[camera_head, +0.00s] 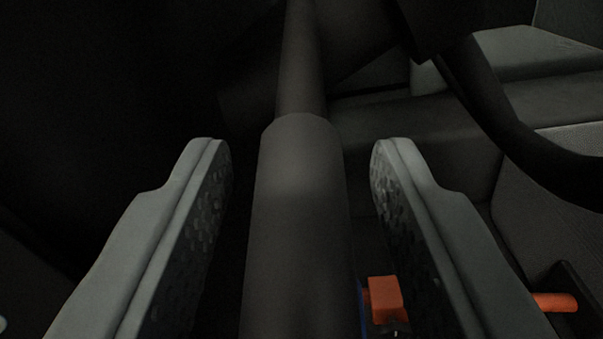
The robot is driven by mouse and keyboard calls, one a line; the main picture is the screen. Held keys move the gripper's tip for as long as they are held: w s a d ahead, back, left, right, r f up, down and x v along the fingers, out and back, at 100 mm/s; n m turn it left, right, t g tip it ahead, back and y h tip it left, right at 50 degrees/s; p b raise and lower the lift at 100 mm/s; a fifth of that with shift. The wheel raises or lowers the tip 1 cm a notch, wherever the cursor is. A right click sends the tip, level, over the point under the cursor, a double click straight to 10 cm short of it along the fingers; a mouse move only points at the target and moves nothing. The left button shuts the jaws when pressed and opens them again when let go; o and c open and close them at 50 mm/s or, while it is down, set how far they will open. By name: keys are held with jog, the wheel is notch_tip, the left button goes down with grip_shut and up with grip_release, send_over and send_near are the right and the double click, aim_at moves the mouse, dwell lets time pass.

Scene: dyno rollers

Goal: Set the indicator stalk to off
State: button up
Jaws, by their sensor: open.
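A dark grey stalk (297,210), which looks like the indicator stalk, runs from the bottom centre up to the top of the view. Its near part is thicker and it narrows farther away. My gripper (295,165) is open, with one grey finger on each side of the stalk. A gap shows between the stalk and each finger pad, so the fingers are around it but appear not to touch it. The far end of the stalk runs into dark shapes at the top. Its set position cannot be told from this view.
A dark curved rim (500,125), perhaps the steering wheel, lies at the right. Grey seat-like panels (540,60) are behind it. An orange block (385,298) shows low between stalk and right finger, and an orange bar (555,302) at lower right. The left is very dark.

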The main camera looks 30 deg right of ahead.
aim_at(284, 75)
grip_shut()
jog(key=shift+r, duration=0.1)
jog(key=shift+s+a+r+g+y, duration=0.15)
jog(key=shift+r+g+y, duration=0.4)
jog(key=shift+r, duration=0.35)
jog(key=shift+s+a+r+g+y, duration=0.1)
jog(key=shift+r+g+y, duration=0.35)
jog(key=shift+r+g, duration=0.35)
jog(key=shift+r, duration=0.1)
grip_release()
jog(key=shift+t, duration=0.25)
jog(key=v, duration=1.7)
jog(key=shift+s+r, duration=0.15)
jog(key=shift+r, duration=0.05)
